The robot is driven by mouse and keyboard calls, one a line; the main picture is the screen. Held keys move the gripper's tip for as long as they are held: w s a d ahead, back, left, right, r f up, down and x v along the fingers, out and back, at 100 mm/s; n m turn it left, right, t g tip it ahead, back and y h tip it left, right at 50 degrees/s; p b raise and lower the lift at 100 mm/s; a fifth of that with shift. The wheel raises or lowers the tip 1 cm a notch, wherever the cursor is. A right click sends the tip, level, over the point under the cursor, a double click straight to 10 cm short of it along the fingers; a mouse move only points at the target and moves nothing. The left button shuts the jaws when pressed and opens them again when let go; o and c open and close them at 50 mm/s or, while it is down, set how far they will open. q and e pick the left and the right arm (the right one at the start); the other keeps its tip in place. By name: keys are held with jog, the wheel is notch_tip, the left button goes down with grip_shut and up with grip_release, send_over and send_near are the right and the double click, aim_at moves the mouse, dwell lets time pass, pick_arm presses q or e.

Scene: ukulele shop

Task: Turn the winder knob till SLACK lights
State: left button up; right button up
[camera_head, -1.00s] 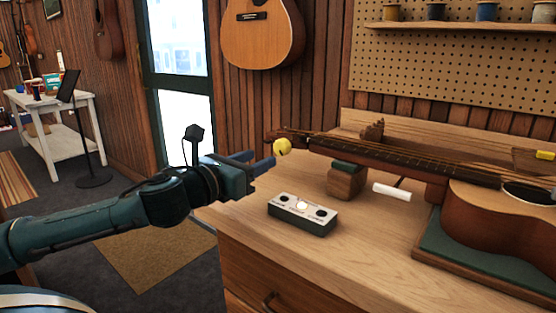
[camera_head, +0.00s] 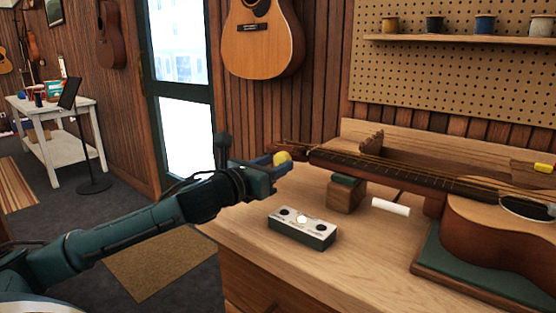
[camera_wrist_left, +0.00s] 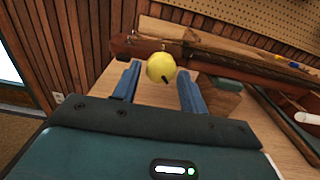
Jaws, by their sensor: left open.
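The winder knob is a yellow ball (camera_head: 282,159) at the headstock end of the ukulele (camera_head: 400,168) lying on the bench. My left gripper (camera_head: 279,164) is open, with its blue fingers around the knob in the head view. In the left wrist view the knob (camera_wrist_left: 161,67), with a dark mark on it, shows between the two spread fingers (camera_wrist_left: 159,74), with gaps at both sides. A pale box with three round lamps (camera_head: 302,226) stands on the bench; its middle lamp glows and the outer two are dark. Its labels are too small to read. My right gripper is not in view.
A wooden neck rest (camera_head: 345,197) with a green top stands under the neck. A white roll (camera_head: 391,207) lies beside it. The bench front (camera_head: 330,275) is clear. A guitar (camera_head: 262,38) hangs on the wall behind.

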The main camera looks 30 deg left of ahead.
pick_arm(q)
jog(key=shift+w+d, duration=0.15)
jog(key=shift+w, duration=0.75)
jog(key=shift+c, duration=0.3)
jog(key=c, duration=0.6)
